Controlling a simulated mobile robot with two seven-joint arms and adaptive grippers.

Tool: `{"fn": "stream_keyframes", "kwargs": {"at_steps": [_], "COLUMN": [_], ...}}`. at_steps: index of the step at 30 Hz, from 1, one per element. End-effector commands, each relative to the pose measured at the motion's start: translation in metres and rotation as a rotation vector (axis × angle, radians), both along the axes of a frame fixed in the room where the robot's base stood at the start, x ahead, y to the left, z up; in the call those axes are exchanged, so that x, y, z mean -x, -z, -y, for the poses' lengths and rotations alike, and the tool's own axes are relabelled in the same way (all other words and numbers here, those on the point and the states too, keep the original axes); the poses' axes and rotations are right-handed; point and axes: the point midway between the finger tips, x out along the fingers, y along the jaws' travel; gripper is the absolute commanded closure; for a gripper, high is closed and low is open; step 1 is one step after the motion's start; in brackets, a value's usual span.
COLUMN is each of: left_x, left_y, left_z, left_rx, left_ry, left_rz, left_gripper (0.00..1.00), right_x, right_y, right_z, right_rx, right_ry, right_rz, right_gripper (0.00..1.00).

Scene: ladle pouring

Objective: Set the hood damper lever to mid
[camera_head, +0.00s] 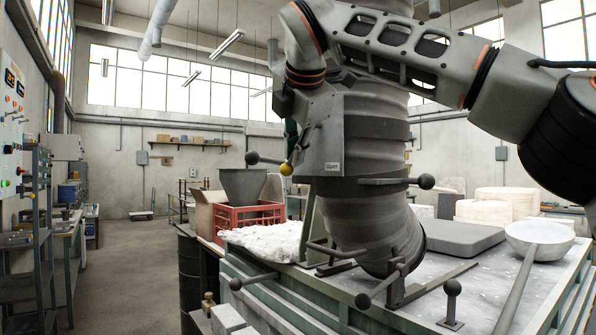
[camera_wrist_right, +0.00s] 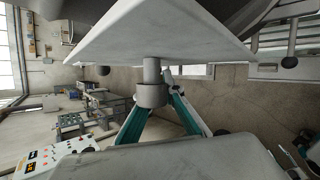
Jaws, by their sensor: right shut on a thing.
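The hood damper is on the big grey duct (camera_head: 362,225). A grey plate (camera_head: 328,135) on the duct carries an "Open" label (camera_head: 332,167) at its lower edge; any other labels are hidden. The damper lever shows as a yellow knob (camera_head: 286,169) left of the plate. My right gripper (camera_head: 291,138) comes over from the right and is mostly hidden by its wrist and the plate. In the right wrist view its teal fingers (camera_wrist_right: 155,108) close around a grey hub (camera_wrist_right: 152,94) below a pale plate (camera_wrist_right: 160,30). My left gripper is out of view.
A black-knobbed rod (camera_head: 252,158) sticks out left near the lever; another black knob (camera_head: 426,181) is at right. Below are a bench with a ladle (camera_head: 540,236), a grey slab (camera_head: 452,238) and a red crate (camera_head: 228,220).

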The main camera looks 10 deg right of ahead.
Motion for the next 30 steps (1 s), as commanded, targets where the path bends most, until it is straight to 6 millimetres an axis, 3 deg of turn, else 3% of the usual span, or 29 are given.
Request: {"fn": "stream_keyframes", "kwargs": {"at_steps": [6, 20, 23, 30], "left_x": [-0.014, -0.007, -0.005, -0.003], "left_y": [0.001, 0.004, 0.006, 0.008], "left_z": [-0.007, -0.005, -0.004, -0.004], "left_rx": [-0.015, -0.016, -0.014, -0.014], "left_ry": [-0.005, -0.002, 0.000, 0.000], "left_rz": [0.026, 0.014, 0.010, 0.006], "left_gripper": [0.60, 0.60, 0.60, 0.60], "right_x": [-0.004, -0.003, -0.003, -0.003], "right_y": [0.000, -0.005, -0.004, -0.004], "right_z": [0.000, 0.000, 0.000, -0.001], "right_rx": [-0.020, -0.024, -0.023, -0.023], "right_ry": [0.000, 0.001, 0.000, 0.000], "right_rz": [0.043, 0.059, 0.058, 0.057], "right_gripper": [1.00, 1.00, 0.75, 0.75]}}
